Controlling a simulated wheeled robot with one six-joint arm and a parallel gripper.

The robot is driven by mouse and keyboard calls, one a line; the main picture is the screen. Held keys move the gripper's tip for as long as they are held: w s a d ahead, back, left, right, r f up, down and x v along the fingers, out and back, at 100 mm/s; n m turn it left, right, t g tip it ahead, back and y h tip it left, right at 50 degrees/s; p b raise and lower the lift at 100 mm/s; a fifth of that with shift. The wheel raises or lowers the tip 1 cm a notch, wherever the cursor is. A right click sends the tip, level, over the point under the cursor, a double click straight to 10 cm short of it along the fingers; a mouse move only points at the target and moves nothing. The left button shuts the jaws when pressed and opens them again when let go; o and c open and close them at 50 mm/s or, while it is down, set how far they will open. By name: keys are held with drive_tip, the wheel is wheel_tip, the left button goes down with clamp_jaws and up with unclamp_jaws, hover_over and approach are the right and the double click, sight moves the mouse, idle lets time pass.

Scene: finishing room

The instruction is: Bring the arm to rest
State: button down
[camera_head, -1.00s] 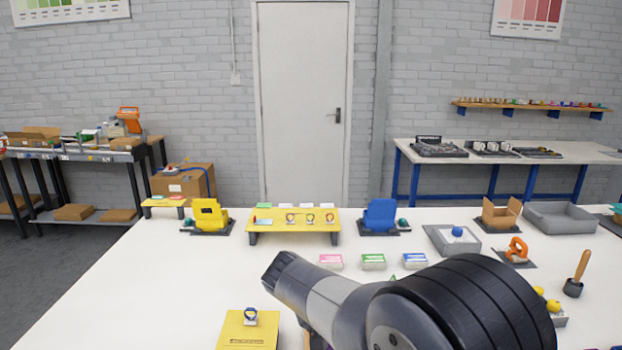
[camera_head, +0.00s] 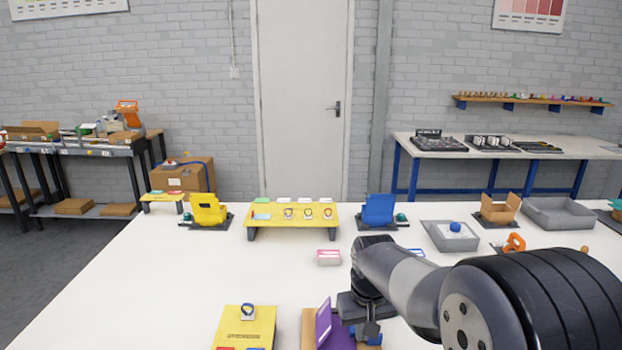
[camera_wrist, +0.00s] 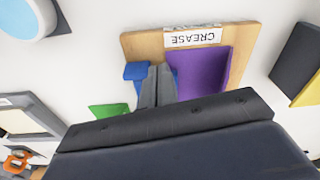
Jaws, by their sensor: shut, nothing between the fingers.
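My arm reaches in from the lower right of the head view, bent down over the white table. My gripper (camera_head: 368,330) is low over the front middle of the table, partly hidden by its own wrist. In the wrist view its two grey fingers (camera_wrist: 157,76) are together with nothing between them. They appear over a wooden board (camera_wrist: 145,42) labelled CREASE, between a blue block (camera_wrist: 136,71) and a purple folded plate (camera_wrist: 200,72). The purple plate also shows in the head view (camera_head: 323,322). I cannot tell whether the fingers touch the board.
A yellow stand (camera_head: 245,325) with a ring-like item is left of the board. A yellow rack (camera_head: 292,216), a blue holder (camera_head: 379,211), a grey tray (camera_head: 450,236) and a pink-and-white pack (camera_head: 328,258) stand farther back. The table's left middle is clear.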

drive_tip(key=shift+w+d+r+m+t+y, duration=0.35)
drive_tip(key=shift+d+r+y, duration=0.25)
drive_tip(key=shift+y, duration=0.4)
drive_tip(key=shift+w+d+r+t+y, duration=0.45)
drive_tip(key=shift+w+d+r+y, duration=0.15)
drive_tip(key=shift+d+y, duration=0.15)
drive_tip(key=shift+m+t+y, duration=0.35)
drive_tip(key=shift+t+y, duration=0.1)
drive_tip(key=shift+t, duration=0.15)
drive_tip(key=d+r, duration=0.2)
drive_tip(key=r, duration=0.1)
drive_tip(key=shift+w+d+r, duration=0.2)
drive_tip(key=shift+w, duration=0.15)
drive_tip(key=shift+s+f, duration=0.1)
drive_tip(key=shift+f, duration=0.05)
